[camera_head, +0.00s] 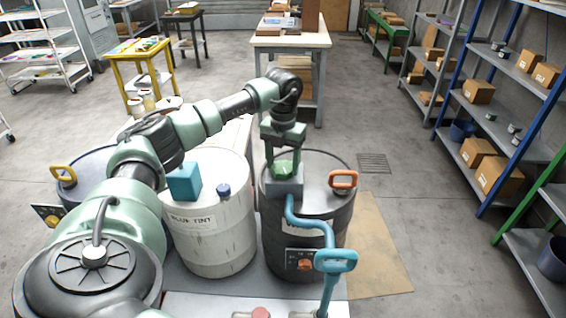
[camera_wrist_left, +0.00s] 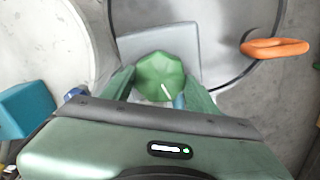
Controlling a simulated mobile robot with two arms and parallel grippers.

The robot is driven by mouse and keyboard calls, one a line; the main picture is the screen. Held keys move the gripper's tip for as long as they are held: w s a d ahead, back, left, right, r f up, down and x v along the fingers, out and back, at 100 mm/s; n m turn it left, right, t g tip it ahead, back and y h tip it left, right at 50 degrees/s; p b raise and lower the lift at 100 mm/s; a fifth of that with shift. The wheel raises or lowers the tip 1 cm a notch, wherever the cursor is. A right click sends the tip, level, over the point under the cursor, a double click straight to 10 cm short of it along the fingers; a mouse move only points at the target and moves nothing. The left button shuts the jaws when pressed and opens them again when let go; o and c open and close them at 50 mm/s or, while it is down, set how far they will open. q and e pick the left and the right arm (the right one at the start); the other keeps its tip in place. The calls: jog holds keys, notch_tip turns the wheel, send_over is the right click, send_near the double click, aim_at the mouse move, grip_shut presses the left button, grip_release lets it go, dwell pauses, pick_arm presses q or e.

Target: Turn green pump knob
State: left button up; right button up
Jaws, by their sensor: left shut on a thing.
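The green pump knob (camera_head: 283,168) sits on a grey pump block (camera_head: 285,188) on top of the black drum (camera_head: 308,225). In the left wrist view the knob (camera_wrist_left: 160,75) is faceted, with a pale line mark pointing toward the lower right. My left gripper (camera_head: 284,170) reaches down over the drum from above. Its two green fingers stand on either side of the knob and are shut on it; the left wrist view (camera_wrist_left: 160,85) shows the knob between them. My right gripper is not in view.
A blue pipe with a handle (camera_head: 335,261) runs from the pump toward the front. An orange handle (camera_head: 344,180) stands to the right. A white drum (camera_head: 215,225) with a teal block (camera_head: 184,183) is to the left. Shelves (camera_head: 500,90) line the right wall.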

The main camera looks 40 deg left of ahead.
aim_at(283, 166)
pick_arm(q)
jog(key=m, duration=0.5)
jog(key=shift+m, duration=0.3)
jog(key=m, duration=0.5)
jog(key=shift+r+m, duration=0.1)
jog(key=shift+m, duration=0.3)
jog(key=shift+w, duration=0.1)
jog(key=o, duration=1.4)
jog(key=shift+c, duration=0.2)
notch_tip(283, 166, up, 8)
jog(key=shift+f+b, duration=0.15)
jog(key=shift+b, duration=0.8)
